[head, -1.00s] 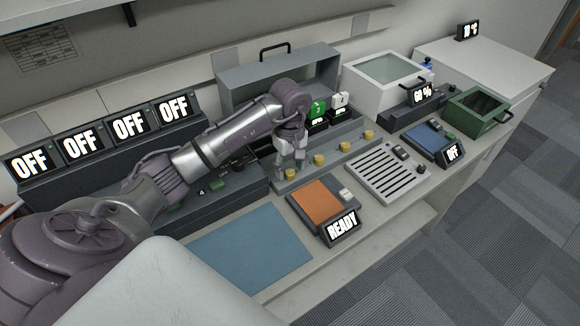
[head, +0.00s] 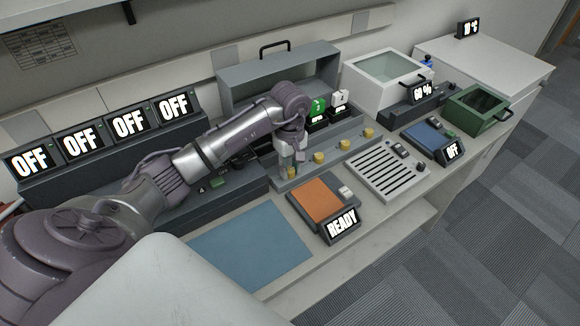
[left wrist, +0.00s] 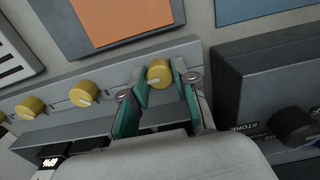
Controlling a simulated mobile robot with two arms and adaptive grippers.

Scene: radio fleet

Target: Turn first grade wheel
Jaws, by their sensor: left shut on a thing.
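A row of several yellow grade wheels runs along a grey rail. The end wheel (head: 291,173), at the left of the row in the head view, is the rightmost wheel (left wrist: 159,74) in the left wrist view. My left gripper (head: 290,168) reaches down onto it. In the left wrist view its two teal fingers (left wrist: 160,80) are closed on either side of that wheel. A pale pointer mark shows on the wheel's face. The neighbouring wheels (left wrist: 83,93) stand free. My right gripper is not in view.
An orange pad with a READY display (head: 342,226) lies in front of the rail. A dark console (left wrist: 270,90) stands close beside the gripper. A slotted grey tray (head: 388,172) is to the right. A flat blue mat (head: 250,247) lies in front.

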